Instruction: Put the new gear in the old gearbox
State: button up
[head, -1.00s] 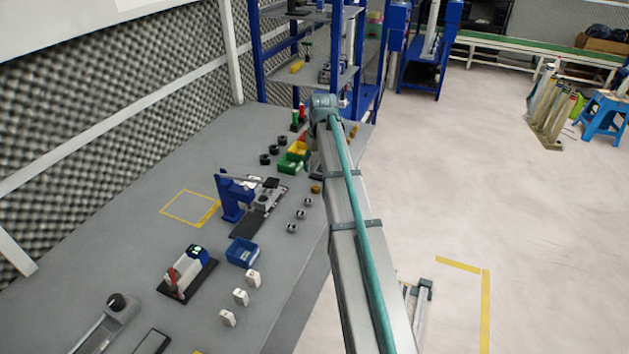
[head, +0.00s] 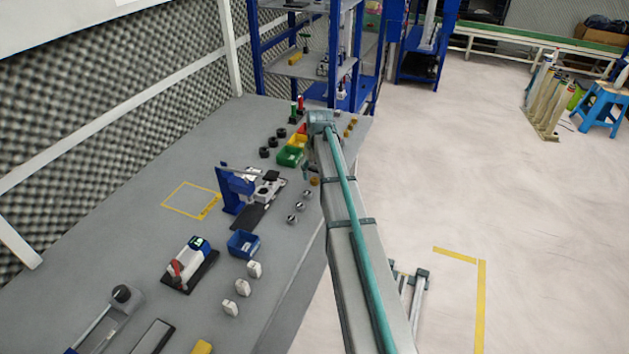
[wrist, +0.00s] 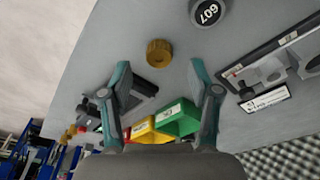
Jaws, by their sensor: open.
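A brass-coloured gear (wrist: 159,52) lies on the grey bench in the wrist view, ahead of my gripper (wrist: 160,78) and between the lines of its fingers. My gripper is open and empty, with two teal fingers wide apart. The gear also shows in the head view (head: 315,182), close beside my arm. A dark grey housing (wrist: 139,85), perhaps the gearbox, sits behind the left finger and is partly hidden. Another grey mechanism on a dark plate (wrist: 272,77) is at the right. I cannot tell which is the old gearbox. My fingers are hidden in the head view.
Green (wrist: 178,118) and yellow (wrist: 143,132) bins stand beyond the fingers. A round part marked 607 (wrist: 208,12) lies near the gear. In the head view, a blue press (head: 236,187), a blue bin (head: 243,245) and white parts (head: 242,287) stand along the bench.

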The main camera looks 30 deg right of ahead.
aim_at(314, 179)
jog(key=shift+w+f+p, duration=0.15)
jog(key=shift+f+p, duration=0.05)
jog(key=shift+f, duration=0.65)
jog(key=shift+w+f+p, duration=0.15)
jog(key=shift+f+p, duration=0.05)
jog(key=shift+f, duration=0.65)
grip_shut()
